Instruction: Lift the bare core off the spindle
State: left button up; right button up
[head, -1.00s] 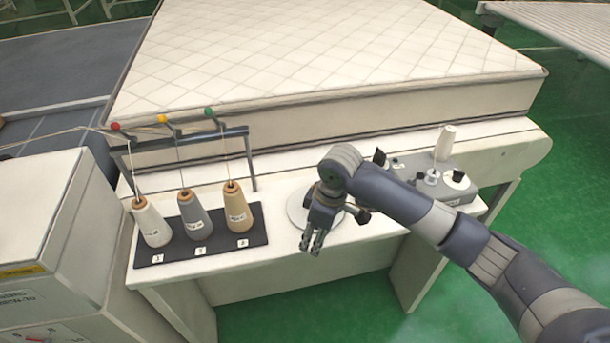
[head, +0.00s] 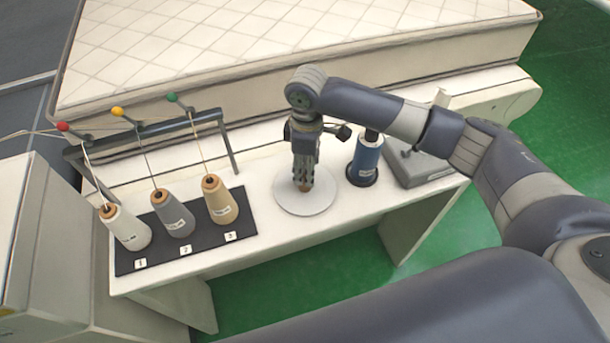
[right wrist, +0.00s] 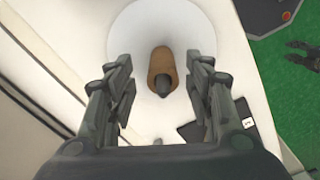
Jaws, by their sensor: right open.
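The bare core (right wrist: 154,60) is a brown tapered tube standing on the spindle, whose grey tip (right wrist: 162,89) shows at its mouth in the right wrist view. They stand over a round white plate (head: 291,207) on the table. My right gripper (head: 304,181) points down over the core, open, with one finger on each side in the right wrist view and gaps between fingers and core. In the head view the fingers hide most of the core. A dark jaw-like shape at the right wrist view's right edge looks like my left gripper (right wrist: 300,55); its opening is unclear.
A blue spool (head: 366,158) stands just right of the plate, near my right wrist. A grey device (head: 420,168) is further right. White, grey and tan cones stand on a black mat (head: 190,249) at left, under a thread rack (head: 160,131). A mattress (head: 200,60) lies behind.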

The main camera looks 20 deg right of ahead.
jog(key=shift+a+f, duration=0.1)
jog(key=shift+f, duration=0.25)
notch_tip(320, 180, down, 5)
jog(key=shift+s+a+r+p, duration=0.1)
jog(key=shift+a+p, duration=0.05)
jog(key=shift+p, duration=0.9)
jog(key=c, duration=0.3)
pick_arm(q)
jog(key=shift+w+d+r, duration=0.1)
jog(key=shift+w+r, duration=0.65)
jog(key=shift+r, duration=0.3)
pick_arm(e)
jog(key=c, duration=0.8)
